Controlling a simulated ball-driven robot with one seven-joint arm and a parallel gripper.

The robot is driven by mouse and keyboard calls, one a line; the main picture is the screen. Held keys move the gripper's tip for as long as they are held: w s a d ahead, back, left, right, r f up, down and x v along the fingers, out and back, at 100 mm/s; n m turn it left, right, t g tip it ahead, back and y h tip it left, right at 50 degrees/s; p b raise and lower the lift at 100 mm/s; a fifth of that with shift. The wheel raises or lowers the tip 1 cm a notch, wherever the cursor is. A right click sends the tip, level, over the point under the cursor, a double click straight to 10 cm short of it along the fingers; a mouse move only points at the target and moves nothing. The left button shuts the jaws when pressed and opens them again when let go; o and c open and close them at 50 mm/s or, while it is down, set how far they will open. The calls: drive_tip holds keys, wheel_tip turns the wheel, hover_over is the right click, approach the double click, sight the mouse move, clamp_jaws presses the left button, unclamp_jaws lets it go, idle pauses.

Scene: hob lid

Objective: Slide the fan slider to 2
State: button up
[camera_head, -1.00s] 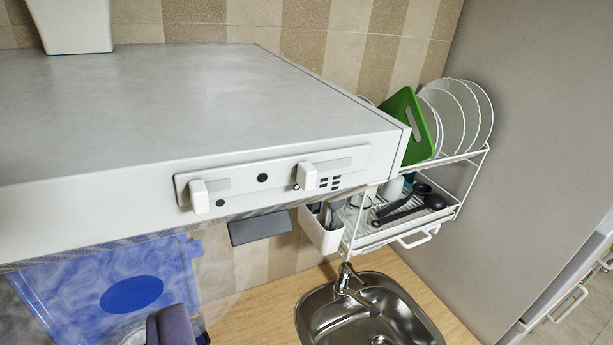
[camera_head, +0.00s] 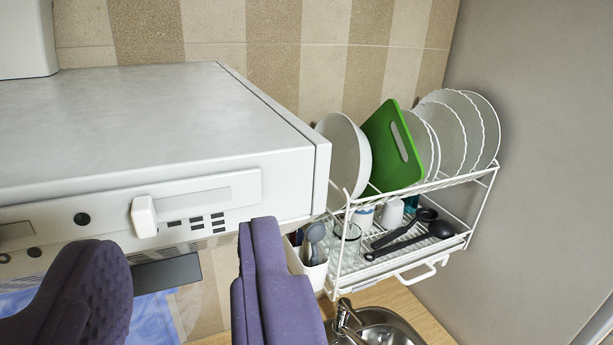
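The white hood's front panel (camera_head: 245,190) carries a white slider knob (camera_head: 143,215) at the left end of a grey slot. Dark block marks (camera_head: 197,222) sit below and right of this knob; no readable number shows, and I cannot confirm that it is the fan slider. The second knob seen earlier is outside the view; only part of its slot shows at the left edge. My gripper (camera_head: 180,248) is open, with purple fingers spread left and right below the knob. The knob lies between their directions in the picture, and neither finger visibly touches it.
A white wire dish rack (camera_head: 400,262) with plates, a green cutting board (camera_head: 391,148) and utensils stands right of the hood. A metal sink (camera_head: 385,330) is below. A grey wall surface (camera_head: 530,170) closes the right side. A dark grey plate (camera_head: 166,274) hangs under the panel.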

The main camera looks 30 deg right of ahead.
sight(145, 223)
drive_tip(key=w+f+y+p, duration=0.1)
drive_tip(key=w, duration=0.1)
drive_tip(key=w+a+f+n+y+p, duration=0.1)
drive_tip(key=w, duration=0.1)
drive_tip(key=w+f+y+p, duration=0.1)
drive_tip(key=w+p, duration=0.1)
drive_tip(key=w, duration=0.1)
drive_tip(key=shift+w+a+n, duration=0.1)
drive_tip(key=shift+a+n, duration=0.1)
drive_tip(key=shift+n, duration=0.1)
drive_tip(key=shift+c, duration=0.4)
clamp_jaws()
idle(1.0)
